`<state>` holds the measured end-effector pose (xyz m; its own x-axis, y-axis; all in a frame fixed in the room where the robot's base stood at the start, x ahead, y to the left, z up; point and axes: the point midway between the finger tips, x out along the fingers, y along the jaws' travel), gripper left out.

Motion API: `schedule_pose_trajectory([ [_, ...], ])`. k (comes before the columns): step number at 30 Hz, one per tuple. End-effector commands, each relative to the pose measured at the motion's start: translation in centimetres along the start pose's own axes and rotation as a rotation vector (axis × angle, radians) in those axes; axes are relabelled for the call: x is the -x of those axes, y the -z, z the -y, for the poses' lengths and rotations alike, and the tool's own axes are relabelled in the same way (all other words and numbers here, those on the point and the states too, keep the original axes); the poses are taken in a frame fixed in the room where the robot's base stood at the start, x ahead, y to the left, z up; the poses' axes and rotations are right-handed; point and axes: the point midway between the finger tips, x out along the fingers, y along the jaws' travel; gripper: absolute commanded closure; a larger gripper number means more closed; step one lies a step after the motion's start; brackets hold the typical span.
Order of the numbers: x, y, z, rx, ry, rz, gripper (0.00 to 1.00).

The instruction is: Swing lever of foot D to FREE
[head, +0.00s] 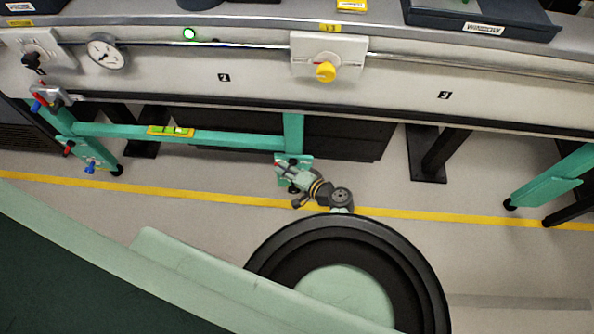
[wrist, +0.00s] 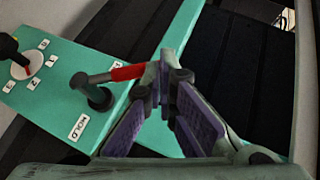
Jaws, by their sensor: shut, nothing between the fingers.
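In the wrist view a teal foot plate (wrist: 52,108) carries a lever with a red grip (wrist: 128,72) on a dark pivot post (wrist: 95,95). The lever points right, towards my fingers. In the head view my gripper (head: 287,173) is at the lower end of the middle teal leg (head: 293,132), largely covering the foot there.
Left of the lever a white dial (wrist: 27,66) with a black knob is ringed by small labels. In the head view a teal crossbar (head: 225,137) with a spirit level (head: 170,131) runs left to another foot (head: 85,155).

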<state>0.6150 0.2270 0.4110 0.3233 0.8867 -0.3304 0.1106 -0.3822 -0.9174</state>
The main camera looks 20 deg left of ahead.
Motion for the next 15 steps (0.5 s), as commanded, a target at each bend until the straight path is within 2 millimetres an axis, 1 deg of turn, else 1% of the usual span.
schedule_pose_trajectory([
  [5, -0.56, -0.36, -0.05, 0.000, 0.000, 0.000, 1.00],
  [15, -0.87, -0.58, 0.07, 0.000, 0.000, 0.000, 1.00],
])
